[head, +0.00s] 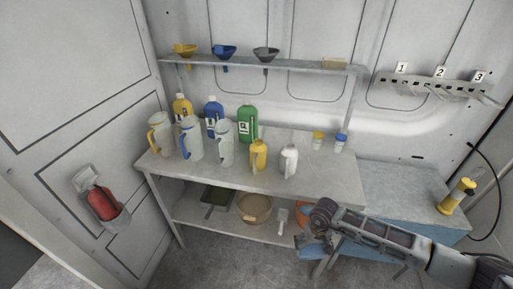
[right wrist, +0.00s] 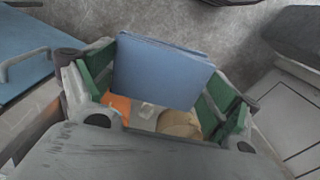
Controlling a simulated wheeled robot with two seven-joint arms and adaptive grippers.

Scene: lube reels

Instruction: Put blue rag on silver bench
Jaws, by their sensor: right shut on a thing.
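The blue rag (right wrist: 160,72) is a flat folded square in the right wrist view, between the green pads of my right gripper (right wrist: 155,90). The gripper is shut on it. In the head view, my right gripper (head: 318,212) is at the front right corner of the silver bench (head: 325,185), over its front edge. The bench is a grey metal table with bottles and jugs on top and a lower shelf. My left gripper is not in view.
Several jugs and bottles, among them a green bottle (head: 247,124), fill the bench's left and middle. Its right front is bare. A tan bucket (head: 254,208) sits on the lower shelf.

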